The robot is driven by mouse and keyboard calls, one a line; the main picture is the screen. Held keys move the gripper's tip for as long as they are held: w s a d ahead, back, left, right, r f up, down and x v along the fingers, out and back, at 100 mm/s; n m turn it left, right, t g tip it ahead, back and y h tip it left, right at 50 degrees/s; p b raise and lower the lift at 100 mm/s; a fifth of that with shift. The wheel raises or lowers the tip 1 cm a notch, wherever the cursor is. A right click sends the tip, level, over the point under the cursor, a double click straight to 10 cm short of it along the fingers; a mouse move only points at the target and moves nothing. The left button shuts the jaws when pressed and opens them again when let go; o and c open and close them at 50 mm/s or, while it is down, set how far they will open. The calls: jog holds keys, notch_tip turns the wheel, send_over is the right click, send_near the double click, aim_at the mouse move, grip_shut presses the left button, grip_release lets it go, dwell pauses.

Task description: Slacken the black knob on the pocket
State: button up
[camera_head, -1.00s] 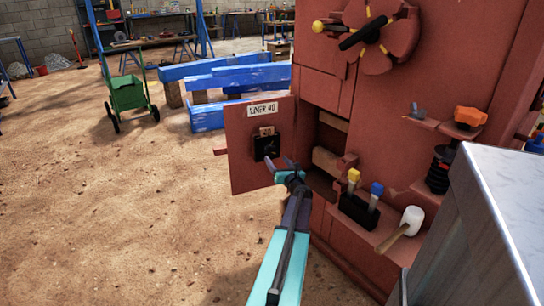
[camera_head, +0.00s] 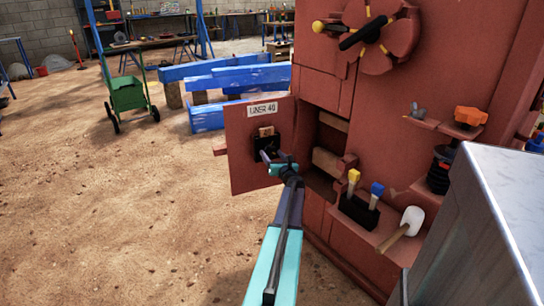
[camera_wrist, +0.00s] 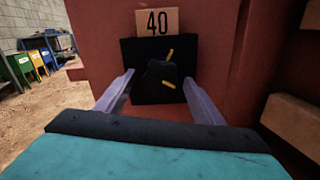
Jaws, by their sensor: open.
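The black pocket (camera_wrist: 186,52) is fixed on the inside of the open red door (camera_head: 240,160). It also shows in the head view (camera_head: 268,144), partly hidden by my gripper. The black knob (camera_wrist: 160,76) sits on the pocket's front, with yellow marks by its upper right and lower side. A wooden piece marked 40 (camera_wrist: 157,22) sticks up from the pocket. My gripper (camera_wrist: 158,92) is open in front of the pocket, with one finger on each side of the knob. I cannot tell whether the fingers touch it. In the head view, my gripper (camera_head: 268,160) reaches the pocket from below right.
The red crusher's open compartment (camera_head: 325,150) is right of the door, with wooden blocks inside. A ledge holds yellow and blue handles (camera_head: 362,190) and a white mallet (camera_head: 409,222). A grey metal box (camera_head: 490,220) stands at the right.

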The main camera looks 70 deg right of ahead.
jog(key=c, duration=1)
jog(key=shift+c, duration=0.2)
jog(key=shift+f+n+b, duration=0.15)
jog(key=shift+n+b, duration=0.25)
jog(key=shift+b, duration=0.25)
jog(key=n+b, duration=0.2)
jog(key=b, duration=0.1)
jog(key=shift+f, duration=0.15)
jog(key=n+b, duration=0.5)
jog(key=b, duration=0.2)
jog(key=shift+n, duration=0.3)
jog(key=n+b, duration=0.5)
jog(key=b, duration=0.1)
jog(key=shift+s+d+b, duration=0.1)
jog(key=shift+b, duration=0.25)
jog(key=n+b, duration=0.3)
jog(key=shift+r, duration=0.35)
jog(key=shift+n, duration=0.3)
